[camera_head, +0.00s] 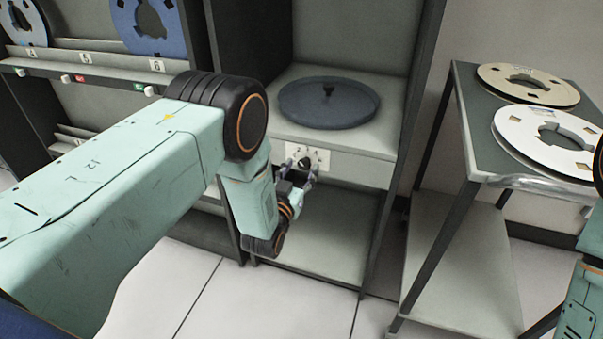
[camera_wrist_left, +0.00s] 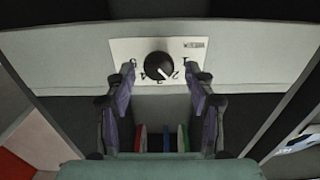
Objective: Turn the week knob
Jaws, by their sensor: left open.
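The week knob (camera_wrist_left: 158,66) is a round black knob with a pale pointer line, on a white plate (camera_wrist_left: 196,51) with black characters around it. In the head view the knob (camera_head: 305,162) sits on the front panel below the turntable, partly behind my gripper. My left gripper (camera_head: 298,178) is in front of the plate. In the left wrist view my left gripper (camera_wrist_left: 162,78) is open, with one finger on each side of the knob and gaps between. I cannot tell if the fingertips touch the plate. Of my right arm only part shows at the right edge; its gripper is out of view.
A dark round turntable (camera_head: 329,103) lies on the shelf above the panel. A side cart (camera_head: 468,157) at right carries a beige reel (camera_head: 490,80) and a white reel (camera_head: 515,133). The compartment below the panel looks empty in the head view.

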